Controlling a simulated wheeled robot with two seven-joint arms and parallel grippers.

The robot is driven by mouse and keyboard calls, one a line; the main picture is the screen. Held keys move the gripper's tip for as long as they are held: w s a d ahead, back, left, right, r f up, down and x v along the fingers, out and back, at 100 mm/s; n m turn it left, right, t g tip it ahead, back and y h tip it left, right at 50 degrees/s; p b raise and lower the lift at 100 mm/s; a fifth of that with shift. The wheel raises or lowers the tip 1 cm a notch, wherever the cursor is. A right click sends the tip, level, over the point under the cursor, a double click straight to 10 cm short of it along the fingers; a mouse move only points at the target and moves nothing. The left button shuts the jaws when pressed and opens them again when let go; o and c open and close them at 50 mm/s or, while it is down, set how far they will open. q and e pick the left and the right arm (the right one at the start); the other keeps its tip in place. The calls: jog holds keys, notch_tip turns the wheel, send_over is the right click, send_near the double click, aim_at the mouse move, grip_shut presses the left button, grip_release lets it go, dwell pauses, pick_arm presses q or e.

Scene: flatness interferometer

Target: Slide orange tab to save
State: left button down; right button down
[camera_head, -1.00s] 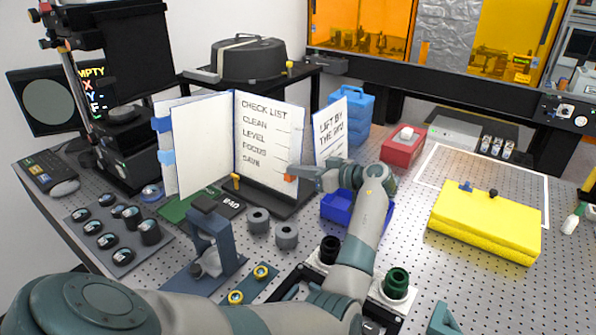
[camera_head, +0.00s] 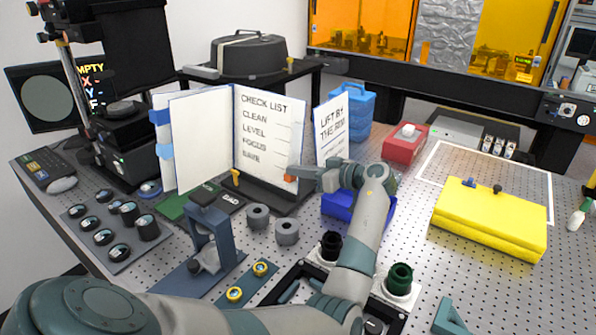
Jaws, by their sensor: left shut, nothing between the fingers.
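The checklist board (camera_head: 262,125) stands open like a book, with CLEAN, LEVEL, FOCUS and a last line that reads like SAVE. A small orange tab (camera_head: 291,174) sits at the board's lower right edge, level with that last line. My left gripper (camera_head: 297,172) reaches in from the right with its fingers pointing left. It is shut and empty, with its fingertips at the tab. I cannot tell whether they touch it, and the fingers cover part of it. My right gripper is not in view.
A LIFT BY THE ROD card (camera_head: 331,128) stands just behind the gripper. A blue bin (camera_head: 342,205) lies beneath my wrist. Grey cylinders (camera_head: 287,231) sit in front of the board.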

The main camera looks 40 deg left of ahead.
pick_arm(q)
jog(key=w+d+r, duration=0.1)
jog(key=d+r, duration=1)
jog(key=shift+w+d, duration=0.25)
jog(key=shift+w, duration=0.15)
jog(key=shift+f, duration=0.1)
